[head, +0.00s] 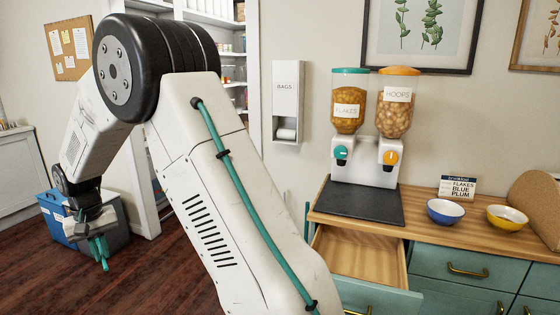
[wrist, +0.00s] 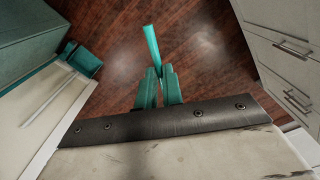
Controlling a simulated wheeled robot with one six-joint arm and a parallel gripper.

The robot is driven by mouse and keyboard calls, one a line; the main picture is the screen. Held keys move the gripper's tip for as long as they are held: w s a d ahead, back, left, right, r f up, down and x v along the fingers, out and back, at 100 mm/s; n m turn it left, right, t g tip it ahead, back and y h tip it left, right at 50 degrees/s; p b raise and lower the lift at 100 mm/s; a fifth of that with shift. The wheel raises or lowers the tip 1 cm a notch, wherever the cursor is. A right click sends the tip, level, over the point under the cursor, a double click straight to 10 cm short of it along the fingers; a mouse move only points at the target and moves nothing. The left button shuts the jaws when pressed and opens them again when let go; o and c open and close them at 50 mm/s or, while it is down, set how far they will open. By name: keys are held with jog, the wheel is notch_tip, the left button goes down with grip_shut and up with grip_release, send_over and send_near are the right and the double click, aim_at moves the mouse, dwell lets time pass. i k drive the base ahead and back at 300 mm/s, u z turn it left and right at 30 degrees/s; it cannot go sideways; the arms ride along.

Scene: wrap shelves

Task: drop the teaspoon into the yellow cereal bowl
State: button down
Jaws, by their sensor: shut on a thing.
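My gripper (head: 101,252) hangs at the far left in the head view, over the floor and in front of a blue bin. In the wrist view its teal fingers (wrist: 158,88) are closed on a slim teal piece (wrist: 152,46) sticking out beyond the tips, which looks like the teaspoon; only part of it shows. The yellow cereal bowl (head: 499,222) stands upright on the wooden counter at the far right of the head view, well away from my gripper. Its inside is partly visible and looks pale and empty.
A blue bowl (head: 445,218) stands left of the yellow one, with a small sign (head: 458,187) behind. The cereal dispenser (head: 366,160) stands by a dark mat (head: 357,204). An open drawer (head: 358,252) juts out below. A blue bin (head: 62,222) is on the floor.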

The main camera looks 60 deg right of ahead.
aim_at(504, 221)
jog(key=u, duration=0.4)
jog(key=k, duration=1.2)
jog(key=z, duration=1.8)
